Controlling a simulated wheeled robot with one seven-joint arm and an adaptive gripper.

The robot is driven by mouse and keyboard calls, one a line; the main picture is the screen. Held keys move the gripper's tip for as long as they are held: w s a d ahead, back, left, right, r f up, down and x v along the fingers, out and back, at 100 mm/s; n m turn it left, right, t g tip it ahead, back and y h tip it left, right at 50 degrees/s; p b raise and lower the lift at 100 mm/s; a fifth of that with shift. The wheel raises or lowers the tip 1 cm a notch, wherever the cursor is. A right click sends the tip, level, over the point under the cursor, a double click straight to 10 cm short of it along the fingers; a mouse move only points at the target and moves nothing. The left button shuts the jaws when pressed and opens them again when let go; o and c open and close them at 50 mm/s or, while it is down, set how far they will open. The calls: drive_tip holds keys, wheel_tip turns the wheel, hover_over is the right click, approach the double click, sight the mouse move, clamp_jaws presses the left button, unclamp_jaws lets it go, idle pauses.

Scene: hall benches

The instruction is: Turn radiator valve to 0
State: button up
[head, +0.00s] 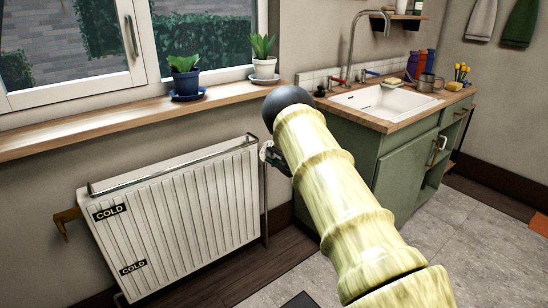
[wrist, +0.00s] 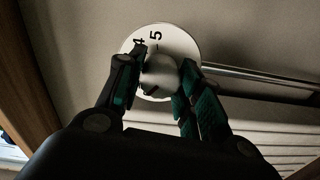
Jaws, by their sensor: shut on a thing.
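The radiator valve shows in the wrist view as a pale round knob (wrist: 158,72) in front of a white dial disc (wrist: 183,43). The numbers 4 and 5 are readable at the top of the disc; the rest of its markings are hidden. My gripper (wrist: 160,88) has its two dark, teal-padded fingers on either side of the knob, shut on it. In the head view the radiator (head: 185,215) hangs under the window, with two COLD labels on its left side. My arm crosses in front of its right end, and the valve is mostly hidden there.
A wooden sill (head: 130,118) above the radiator holds a blue potted plant (head: 185,80) and a white potted plant (head: 264,66). A green sink cabinet (head: 405,165) stands to the right. A metal rail (head: 175,165) runs along the radiator top. Grey floor (head: 470,255) is clear at lower right.

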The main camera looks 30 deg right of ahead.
drive_tip(key=shift+d+n+b, duration=0.1)
drive_tip(key=shift+n+b, duration=0.25)
drive_tip(key=shift+n, duration=1.45)
drive_tip(key=o, duration=1)
drive_tip(key=shift+s+f, duration=0.1)
drive_tip(key=shift+o, duration=0.2)
drive_tip(key=s, duration=1.1)
drive_tip(key=shift+s+d, duration=0.3)
drive_tip(key=shift+s, duration=0.1)
